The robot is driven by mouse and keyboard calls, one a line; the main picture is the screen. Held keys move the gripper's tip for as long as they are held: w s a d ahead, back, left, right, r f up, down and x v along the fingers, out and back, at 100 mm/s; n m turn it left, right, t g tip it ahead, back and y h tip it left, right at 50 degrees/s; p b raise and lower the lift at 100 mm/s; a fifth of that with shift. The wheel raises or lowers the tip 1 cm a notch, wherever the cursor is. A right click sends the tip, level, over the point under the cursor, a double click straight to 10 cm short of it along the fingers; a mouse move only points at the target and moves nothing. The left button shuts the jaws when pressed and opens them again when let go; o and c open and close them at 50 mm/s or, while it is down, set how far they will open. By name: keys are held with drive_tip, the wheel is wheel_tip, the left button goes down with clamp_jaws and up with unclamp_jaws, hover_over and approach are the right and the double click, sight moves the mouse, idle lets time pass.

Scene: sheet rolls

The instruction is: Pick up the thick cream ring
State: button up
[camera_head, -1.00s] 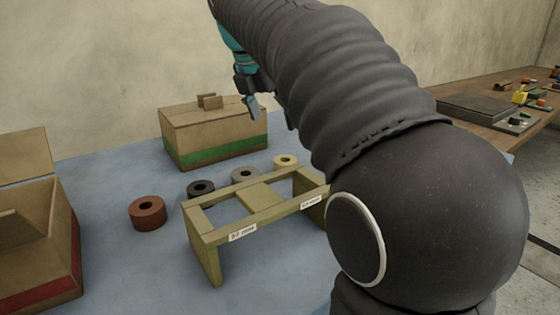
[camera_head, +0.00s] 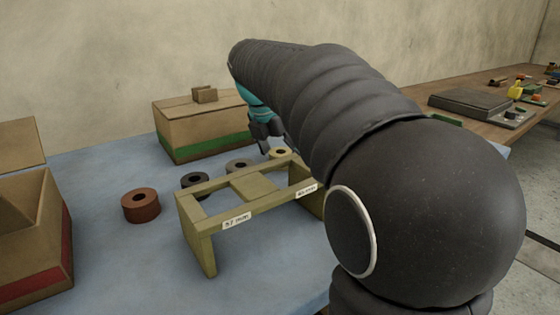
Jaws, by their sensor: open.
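The cream ring (camera_head: 280,153) lies flat on the blue table in the head view, at the right end of a row of rings behind the wooden gauge frame. My gripper (camera_head: 266,148) is low, close above or beside the cream ring's left side. Its jaws are open, and nothing shows between them. I cannot tell whether a finger touches the ring.
A grey ring (camera_head: 237,166), a black ring (camera_head: 194,182) and a brown ring (camera_head: 141,206) lie to the left. The wooden frame (camera_head: 205,227) stands in front. A green-striped box (camera_head: 190,135) is behind; an open red-striped box (camera_head: 62,245) is at left.

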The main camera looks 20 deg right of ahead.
drive_tip(key=shift+f, duration=0.1)
drive_tip(key=c, duration=1.3)
